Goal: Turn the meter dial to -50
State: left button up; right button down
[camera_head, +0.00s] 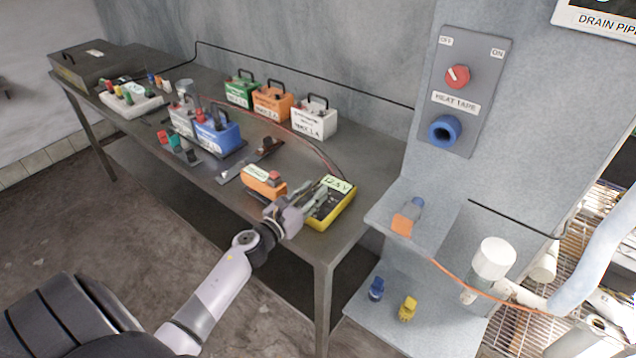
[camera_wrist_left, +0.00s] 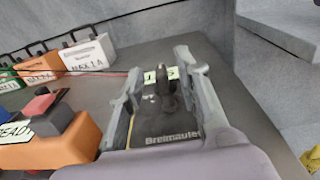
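The yellow and black meter (camera_head: 343,211) lies near the right end of the workbench. Its pale green display (camera_head: 338,184) has text I cannot read reliably. In the left wrist view its black face (camera_wrist_left: 165,122) carries the word "Breimauter", and a dark upright dial knob (camera_wrist_left: 165,88) stands in front of the display. My left gripper (camera_head: 316,196) is over the meter. In the wrist view its two fingers (camera_wrist_left: 158,68) are apart, one on each side of the knob, with visible gaps. I cannot tell the dial's setting. My right gripper is not in view.
An orange device (camera_head: 264,180) with a red top sits just left of the meter. Green, orange and white boxes (camera_head: 313,121) stand along the wall, with a blue box (camera_head: 217,136) before them. A heat tape panel (camera_head: 462,90) is on the wall at right.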

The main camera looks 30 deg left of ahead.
pick_arm(q)
jog(key=shift+w+d, duration=0.1)
jog(key=shift+w, duration=1.25)
jog(key=shift+c, duration=0.2)
grip_shut()
